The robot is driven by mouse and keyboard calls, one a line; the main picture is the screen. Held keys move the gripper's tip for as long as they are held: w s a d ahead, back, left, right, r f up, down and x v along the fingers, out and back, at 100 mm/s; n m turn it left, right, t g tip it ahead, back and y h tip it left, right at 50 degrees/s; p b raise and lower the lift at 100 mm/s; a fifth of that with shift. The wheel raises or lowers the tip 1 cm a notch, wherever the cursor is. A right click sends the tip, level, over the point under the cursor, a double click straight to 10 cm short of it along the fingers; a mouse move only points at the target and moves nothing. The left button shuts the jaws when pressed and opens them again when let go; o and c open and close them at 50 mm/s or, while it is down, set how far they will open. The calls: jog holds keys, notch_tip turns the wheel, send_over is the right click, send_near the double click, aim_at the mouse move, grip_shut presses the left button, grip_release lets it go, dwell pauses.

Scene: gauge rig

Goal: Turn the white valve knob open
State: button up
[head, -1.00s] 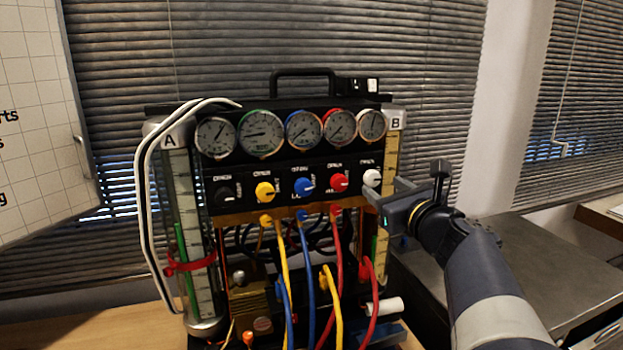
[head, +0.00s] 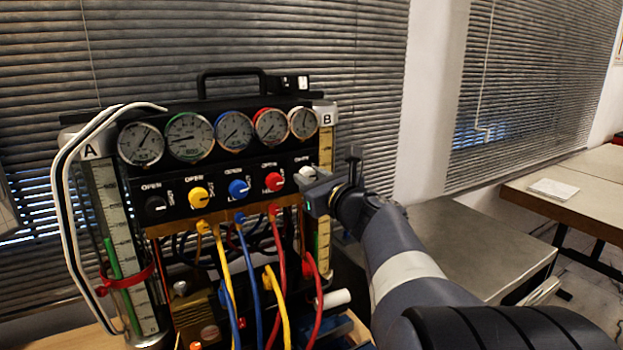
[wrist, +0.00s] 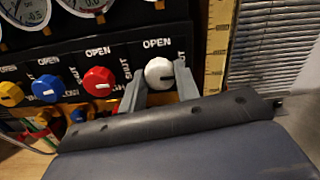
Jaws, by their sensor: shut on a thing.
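The white valve knob (wrist: 159,73) is the rightmost knob on the black panel, under an OPEN label, in the wrist view. It also shows in the head view (head: 306,172), partly hidden by my gripper. My gripper (wrist: 160,82) is shut on the white knob, one finger on its left side and one on its right. In the head view my gripper (head: 308,186) reaches the knob from the right. The knob's pointer mark is small, and I cannot tell its exact angle.
A red knob (wrist: 99,81), a blue knob (wrist: 47,88) and a yellow knob (head: 198,197) sit left of the white one. Gauges (head: 237,131) line the top. Coloured hoses (head: 281,255) hang below. Column B (head: 325,150) stands close on the right.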

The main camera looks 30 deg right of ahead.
jog(key=c, duration=0.3)
jog(key=shift+f+b, duration=0.1)
jog(key=shift+b, duration=0.3)
jog(key=n+b, duration=0.8)
jog(key=shift+f+b, duration=0.15)
jog(key=shift+b, duration=0.15)
jog(key=n+b, duration=0.5)
jog(key=shift+n, duration=0.4)
jog(key=shift+n+b, duration=1.45)
jog(key=shift+n, duration=0.55)
